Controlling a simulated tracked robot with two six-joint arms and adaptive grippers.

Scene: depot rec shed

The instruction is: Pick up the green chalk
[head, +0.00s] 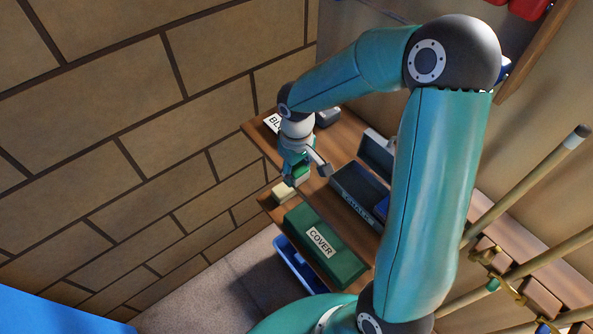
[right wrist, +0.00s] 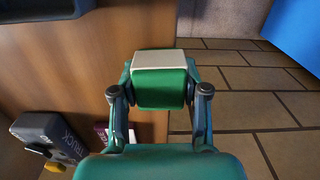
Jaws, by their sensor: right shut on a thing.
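The green chalk (right wrist: 159,88) is a green block with a pale grey top face. In the right wrist view it sits between the two fingers of my right gripper (right wrist: 159,95), which is shut on it. In the head view the right gripper (head: 307,174) reaches down over the shelf from the right, and a small part of the green chalk (head: 300,171) shows between its fingers. My left gripper is in neither view.
A dark box marked CHALK (head: 345,190) lies on the wooden shelf, right of the gripper. Cues (head: 530,185) stand at right. A brick wall (head: 110,110) is at left.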

